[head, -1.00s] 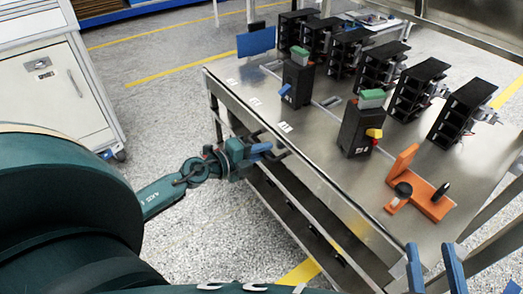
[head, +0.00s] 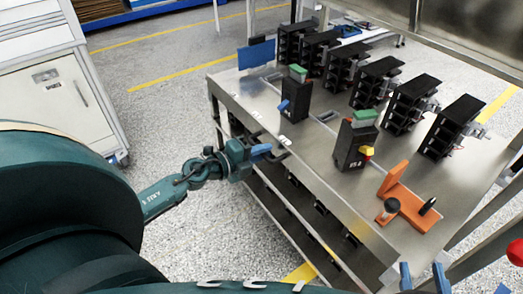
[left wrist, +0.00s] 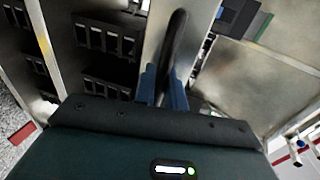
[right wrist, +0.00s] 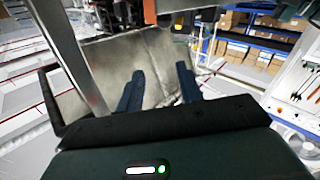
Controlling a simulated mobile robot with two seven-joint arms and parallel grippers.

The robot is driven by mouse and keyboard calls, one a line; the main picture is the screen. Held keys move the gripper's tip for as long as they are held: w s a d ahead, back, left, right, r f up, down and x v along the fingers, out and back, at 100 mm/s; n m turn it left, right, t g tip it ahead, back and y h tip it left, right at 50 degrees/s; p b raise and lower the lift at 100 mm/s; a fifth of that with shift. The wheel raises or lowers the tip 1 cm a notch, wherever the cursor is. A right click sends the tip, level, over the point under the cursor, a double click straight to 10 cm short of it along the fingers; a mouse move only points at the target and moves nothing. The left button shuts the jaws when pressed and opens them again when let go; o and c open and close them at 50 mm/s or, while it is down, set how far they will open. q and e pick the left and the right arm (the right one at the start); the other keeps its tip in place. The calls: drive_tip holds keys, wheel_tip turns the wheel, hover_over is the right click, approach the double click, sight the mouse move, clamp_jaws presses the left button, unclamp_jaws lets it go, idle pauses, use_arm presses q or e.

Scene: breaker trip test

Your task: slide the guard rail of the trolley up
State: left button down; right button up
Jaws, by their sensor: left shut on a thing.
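The steel trolley (head: 320,205) stands in the middle of the head view, with a flat top and lower shelves. My left gripper (head: 264,152) is at its near left edge, shut on a dark curved handle (head: 282,146). In the left wrist view the fingers (left wrist: 164,88) close around this black handle (left wrist: 178,42). My right gripper (head: 424,277) shows its blue fingers at the bottom right of the head view. In the right wrist view its fingers (right wrist: 161,88) are apart with nothing between them. A steel rail (head: 440,48) crosses above the far right; I cannot tell whether it is the guard rail.
Two black breakers with green tops, one with a blue lever (head: 295,98) and one with a yellow lever (head: 357,145), stand on the top. An orange fixture (head: 408,204) is at right. Several black racks (head: 408,103) line the back. A cabinet (head: 60,100) stands left; speckled floor lies between.

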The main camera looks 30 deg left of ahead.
use_arm(q)
drive_tip(key=shift+r+p, duration=0.6)
drive_tip(key=shift+r, duration=0.3)
use_arm(e)
drive_tip(key=shift+d+f+m+g+h, duration=0.1)
drive_tip(key=shift+d+m+g+h, duration=0.35)
drive_tip(key=shift+g+h, duration=0.25)
use_arm(q)
drive_tip(key=shift+w, duration=0.1)
drive_tip(key=c, duration=1.5)
unclamp_jaws()
drive_tip(key=shift+c, duration=0.2)
use_arm(e)
drive_tip(key=shift+a, duration=0.1)
use_arm(q)
drive_tip(key=shift+s, duration=0.2)
drive_tip(key=shift+s+a, duration=0.15)
drive_tip(key=shift+s, duration=0.15)
drive_tip(key=v, duration=1.2)
drive_tip(key=shift+r, duration=0.15)
